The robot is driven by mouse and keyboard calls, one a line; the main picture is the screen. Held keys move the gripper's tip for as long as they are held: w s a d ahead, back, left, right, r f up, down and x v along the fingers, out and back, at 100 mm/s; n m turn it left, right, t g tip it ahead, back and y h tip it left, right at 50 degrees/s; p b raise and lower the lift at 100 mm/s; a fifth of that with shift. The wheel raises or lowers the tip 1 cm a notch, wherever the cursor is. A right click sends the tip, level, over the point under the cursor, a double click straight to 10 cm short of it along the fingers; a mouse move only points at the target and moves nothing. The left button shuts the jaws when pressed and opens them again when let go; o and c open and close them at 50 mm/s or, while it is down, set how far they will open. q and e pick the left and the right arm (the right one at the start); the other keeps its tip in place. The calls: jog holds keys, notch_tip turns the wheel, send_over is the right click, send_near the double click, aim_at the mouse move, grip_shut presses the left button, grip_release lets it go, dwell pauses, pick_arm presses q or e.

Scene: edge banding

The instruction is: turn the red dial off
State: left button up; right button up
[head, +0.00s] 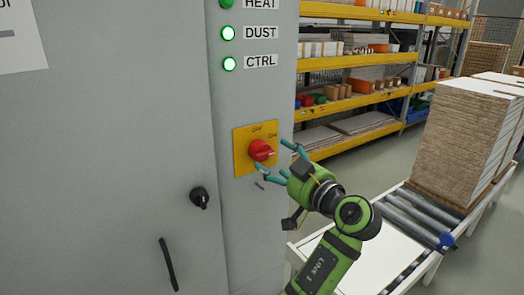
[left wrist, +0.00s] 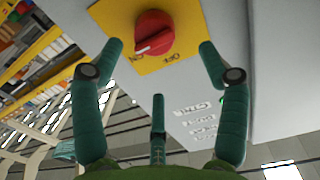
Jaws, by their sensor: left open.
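The red dial (head: 262,150) sits on a yellow plate (head: 242,138) on the grey cabinet's narrow front panel. Its white mark points toward the ON label, with OFF printed at the top of the plate. In the left wrist view, the red dial (left wrist: 154,32) is near the top centre, its white mark beside ON. My left gripper (head: 274,157) is open just in front of the plate. Its teal fingers (left wrist: 160,62) are spread to either side of the dial, apart from it, with a third finger below. My right gripper is not in view.
Green lamps labelled DUST (head: 228,33) and CTRL (head: 229,64) glow above the plate. A black knob (head: 199,197) and a black handle (head: 168,264) are on the cabinet door to the left. A roller conveyor (head: 420,219) with stacked boards (head: 462,140) stands at right.

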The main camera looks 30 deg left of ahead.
aim_at(263, 151)
pick_arm(q)
jog(key=p+x, duration=0.4)
jog(key=x, duration=0.2)
jog(key=shift+w+r, duration=0.1)
jog(key=shift+w, duration=0.1)
jog(key=shift+w+a, duration=0.1)
jog(key=shift+a, duration=0.35)
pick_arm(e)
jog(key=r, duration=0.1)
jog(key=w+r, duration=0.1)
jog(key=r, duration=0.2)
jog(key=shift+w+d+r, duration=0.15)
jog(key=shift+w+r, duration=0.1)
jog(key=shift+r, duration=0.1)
pick_arm(q)
jog(key=shift+f, duration=0.2)
jog(key=shift+c, duration=0.8)
jog(key=shift+w+d, duration=0.1)
jog(key=c, duration=0.9)
jog(key=shift+c, duration=0.2)
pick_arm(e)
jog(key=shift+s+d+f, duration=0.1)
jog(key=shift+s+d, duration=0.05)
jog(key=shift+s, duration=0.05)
